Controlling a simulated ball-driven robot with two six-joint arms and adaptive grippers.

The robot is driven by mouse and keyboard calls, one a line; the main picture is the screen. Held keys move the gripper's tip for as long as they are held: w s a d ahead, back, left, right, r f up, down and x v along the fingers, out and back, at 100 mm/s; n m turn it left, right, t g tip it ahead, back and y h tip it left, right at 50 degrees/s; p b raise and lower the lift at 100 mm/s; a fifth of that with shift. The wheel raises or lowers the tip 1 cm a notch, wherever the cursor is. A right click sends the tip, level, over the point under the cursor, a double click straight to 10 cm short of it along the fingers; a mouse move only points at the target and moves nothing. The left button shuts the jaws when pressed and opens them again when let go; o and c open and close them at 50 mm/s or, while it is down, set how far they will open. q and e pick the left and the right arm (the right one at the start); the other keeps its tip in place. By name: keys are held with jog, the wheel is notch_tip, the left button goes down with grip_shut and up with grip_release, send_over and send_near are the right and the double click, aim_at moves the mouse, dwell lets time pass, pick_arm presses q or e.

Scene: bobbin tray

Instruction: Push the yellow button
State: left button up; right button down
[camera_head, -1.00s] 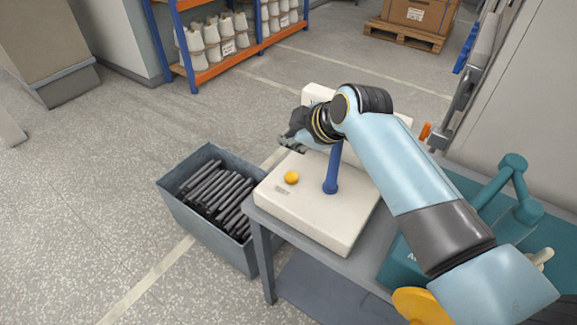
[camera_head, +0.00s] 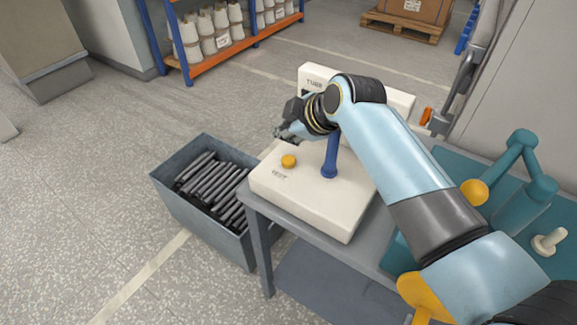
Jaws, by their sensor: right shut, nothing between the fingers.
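The yellow button (camera_head: 288,161) sits on top of a cream tester box (camera_head: 340,220), above a printed label that seems to read TEST. A blue post (camera_head: 330,160) stands on the box to the right of the button. My right gripper (camera_head: 278,134) is shut and empty. In the picture it lies just above and slightly left of the button, with a gap between them. Its fingers are small and partly dark, so its height over the box is hard to judge. My left gripper is not in view.
A grey bin (camera_head: 168,200) of dark rods stands on the floor left of the grey table (camera_head: 275,212). A teal device (camera_head: 520,205) with a yellow knob (camera_head: 473,193) is at the right. A cream upright panel (camera_head: 313,76) rises behind the box.

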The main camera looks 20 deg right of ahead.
jog(key=b, duration=0.3)
send_over(286, 160)
notch_tip(286, 160, down, 4)
jog(key=shift+f, duration=0.1)
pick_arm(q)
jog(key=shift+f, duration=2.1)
pick_arm(e)
jog(key=shift+f, duration=0.35)
jog(key=shift+f, duration=0.2)
jog(key=shift+f, duration=0.25)
pick_arm(q)
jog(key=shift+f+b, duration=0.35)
jog(key=shift+b, duration=0.05)
pick_arm(e)
jog(key=shift+f, duration=0.55)
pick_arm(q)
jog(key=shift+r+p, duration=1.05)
pick_arm(e)
jog(key=shift+r, duration=1)
